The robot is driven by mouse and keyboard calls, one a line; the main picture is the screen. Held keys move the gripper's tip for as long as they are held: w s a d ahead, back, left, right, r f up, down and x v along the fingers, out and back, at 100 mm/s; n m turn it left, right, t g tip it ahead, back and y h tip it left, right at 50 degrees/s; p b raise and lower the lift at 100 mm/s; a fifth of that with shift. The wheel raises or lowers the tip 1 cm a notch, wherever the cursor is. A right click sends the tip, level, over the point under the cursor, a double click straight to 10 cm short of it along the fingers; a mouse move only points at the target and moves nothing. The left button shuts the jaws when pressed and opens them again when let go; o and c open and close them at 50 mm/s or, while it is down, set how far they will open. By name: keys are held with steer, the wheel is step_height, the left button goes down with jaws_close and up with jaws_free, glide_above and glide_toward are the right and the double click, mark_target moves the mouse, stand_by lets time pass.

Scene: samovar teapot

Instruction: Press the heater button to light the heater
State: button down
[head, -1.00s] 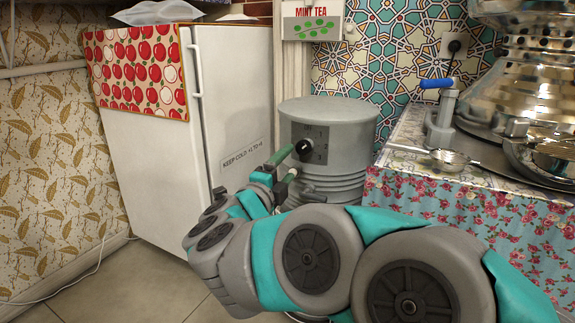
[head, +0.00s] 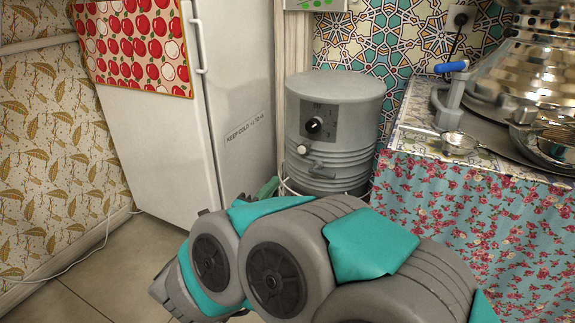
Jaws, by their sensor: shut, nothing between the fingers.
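The heater is a grey ribbed drum (head: 335,105) standing between the fridge and the flowered counter. Its front has a dark panel with a black dial (head: 315,125). Below and left of the dial is a small pale round knob (head: 302,149), which may be the heater button. My gripper (head: 268,188) shows only as a green fingertip, low and left of the drum, apart from the knob in the picture. It is shut and empty; the rest is hidden behind my arm.
A white fridge (head: 240,60) with an apple-print cloth (head: 135,45) stands at left.

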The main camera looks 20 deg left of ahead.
mark_target(301, 152)
steer(key=w, duration=0.9)
steer(key=w+d, duration=0.1)
steer(key=w, duration=0.3)
steer(key=shift+w+r, duration=0.2)
steer(key=shift+w, duration=0.15)
